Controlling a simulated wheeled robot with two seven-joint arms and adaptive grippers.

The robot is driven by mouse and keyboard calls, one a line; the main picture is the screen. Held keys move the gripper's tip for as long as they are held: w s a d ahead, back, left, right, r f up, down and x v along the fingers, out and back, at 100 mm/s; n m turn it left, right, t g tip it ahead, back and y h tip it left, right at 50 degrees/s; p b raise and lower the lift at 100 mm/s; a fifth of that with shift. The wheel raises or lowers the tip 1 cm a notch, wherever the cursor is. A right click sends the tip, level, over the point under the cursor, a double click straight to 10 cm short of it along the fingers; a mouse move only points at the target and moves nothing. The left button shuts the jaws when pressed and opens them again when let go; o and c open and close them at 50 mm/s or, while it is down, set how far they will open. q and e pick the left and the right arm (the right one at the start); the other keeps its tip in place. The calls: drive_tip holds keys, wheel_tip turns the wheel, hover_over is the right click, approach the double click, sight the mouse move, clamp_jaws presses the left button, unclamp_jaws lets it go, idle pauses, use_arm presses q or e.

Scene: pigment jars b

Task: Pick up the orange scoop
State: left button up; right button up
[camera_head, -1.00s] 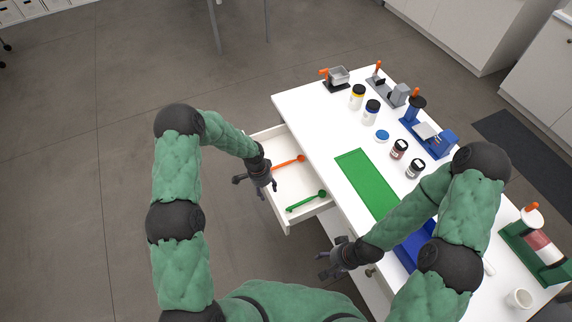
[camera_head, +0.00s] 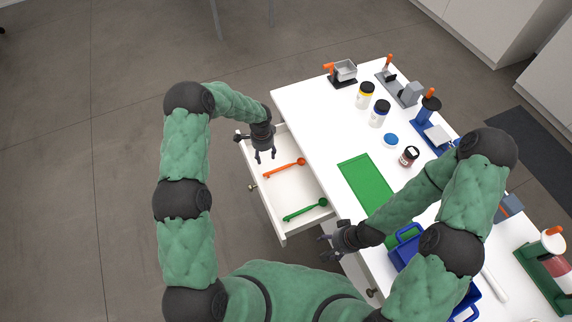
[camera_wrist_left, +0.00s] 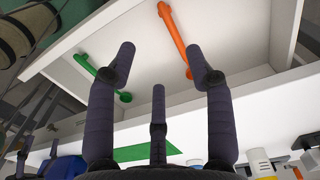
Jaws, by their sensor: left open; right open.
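The orange scoop (camera_head: 284,169) lies in the open white drawer (camera_head: 285,228). It also shows in the left wrist view (camera_wrist_left: 174,38), beyond my fingers. A green scoop (camera_head: 306,210) lies in the same drawer, nearer to me; it shows at the left in the wrist view (camera_wrist_left: 97,71). My left gripper (camera_head: 265,157) is open and empty. It is over the drawer's far end, close to the orange scoop but apart from it. My right gripper (camera_head: 325,246) is open and empty beside the table's front edge, to the right of the drawer.
The white table (camera_head: 318,125) holds a green mat (camera_head: 366,184), a blue lid (camera_head: 390,140), several jars and a blue caddy (camera_head: 402,250). The drawer's walls surround both scoops. The floor left of the drawer is clear.

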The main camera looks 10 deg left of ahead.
sight(284, 168)
use_arm(q)
drive_tip(key=f+b, duration=0.2)
drive_tip(key=f, duration=0.2)
drive_tip(key=f+b, duration=0.2)
drive_tip(key=f, duration=0.2)
drive_tip(key=w+f+b, duration=0.1)
drive_tip(key=f+b, duration=0.1)
drive_tip(key=f, duration=0.2)
drive_tip(key=shift+b, duration=0.4)
drive_tip(key=shift+w+d+f+b, duration=0.1)
drive_tip(key=shift+f+b, duration=0.25)
drive_tip(key=shift+f, duration=1)
drive_tip(key=shift+d+f+b, duration=0.1)
drive_tip(key=shift+f+b, duration=0.2)
drive_tip(key=shift+f, duration=1)
drive_tip(key=c, duration=0.9)
